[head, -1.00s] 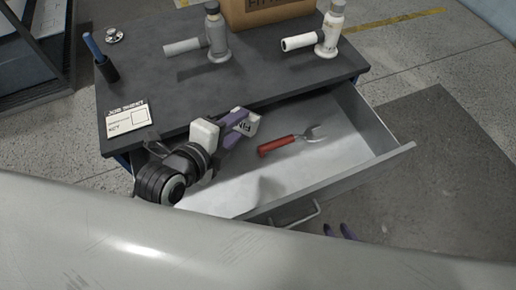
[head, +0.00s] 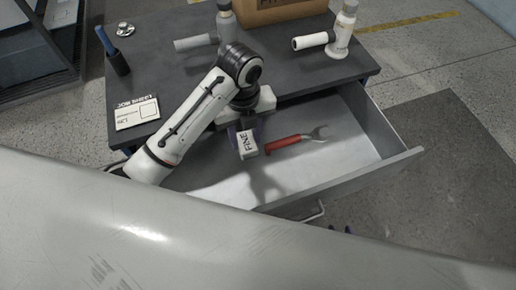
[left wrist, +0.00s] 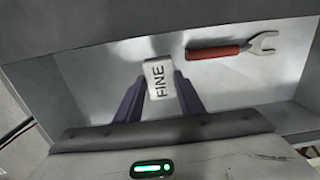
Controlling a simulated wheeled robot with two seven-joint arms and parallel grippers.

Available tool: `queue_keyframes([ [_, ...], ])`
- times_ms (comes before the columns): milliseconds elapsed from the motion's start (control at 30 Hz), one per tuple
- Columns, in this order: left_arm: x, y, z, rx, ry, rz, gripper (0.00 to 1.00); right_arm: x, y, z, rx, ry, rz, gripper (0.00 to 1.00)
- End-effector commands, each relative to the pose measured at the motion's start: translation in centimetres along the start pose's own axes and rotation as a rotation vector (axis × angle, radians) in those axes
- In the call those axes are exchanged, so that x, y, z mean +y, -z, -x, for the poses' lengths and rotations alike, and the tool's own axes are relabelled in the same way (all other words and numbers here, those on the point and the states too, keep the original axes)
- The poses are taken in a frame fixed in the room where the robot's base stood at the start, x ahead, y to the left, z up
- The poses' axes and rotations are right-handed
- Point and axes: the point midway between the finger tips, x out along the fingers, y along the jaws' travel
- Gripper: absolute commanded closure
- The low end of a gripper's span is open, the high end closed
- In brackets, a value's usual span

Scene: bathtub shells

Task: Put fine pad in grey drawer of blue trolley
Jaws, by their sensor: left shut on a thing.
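The fine pad (head: 247,144), a small white block marked FINE, is held between the purple fingers of my left gripper (head: 246,134). It also shows in the left wrist view (left wrist: 159,80), between both fingertips. The grey drawer (head: 345,180) of the trolley is pulled open, and the pad is over its inside, left of a red-handled wrench (head: 290,142). I cannot tell the pad's exact height above the drawer floor.
A pale curved shell (head: 150,235) fills the foreground. The drawer's right part is clear.

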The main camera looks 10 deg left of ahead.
Motion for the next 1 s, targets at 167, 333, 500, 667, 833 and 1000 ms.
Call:
queue_keyframes([
  [167, 0.1, 0.2, -3.6, 0.006, -0.004, 0.001, 0.83, 0.0, 0.0, 0.0, 0.000, 0.000, 0.000, 0.72],
  [333, 0.1, 0.1, -5.3, 0.003, -0.002, 0.002, 0.83, 0.0, 0.0, 0.0, 0.000, 0.000, 0.000, 0.72],
  [500, 0.0, 0.2, -7.6, 0.005, -0.002, 0.003, 0.83, 0.0, 0.1, 0.1, 0.000, 0.000, 0.000, 0.72],
  [667, 0.0, 0.2, -8.9, 0.002, 0.001, 0.002, 0.83, 0.0, 0.2, 0.1, 0.001, 0.000, 0.000, 0.72],
  [833, 0.0, 0.1, -9.0, 0.001, 0.002, 0.002, 0.83, 0.0, 0.1, 0.1, 0.001, 0.000, 0.000, 0.72],
  [1000, 0.0, 0.1, -9.0, 0.001, 0.001, 0.002, 0.46, 0.0, 0.2, 0.1, 0.001, 0.000, 0.000, 0.72],
])
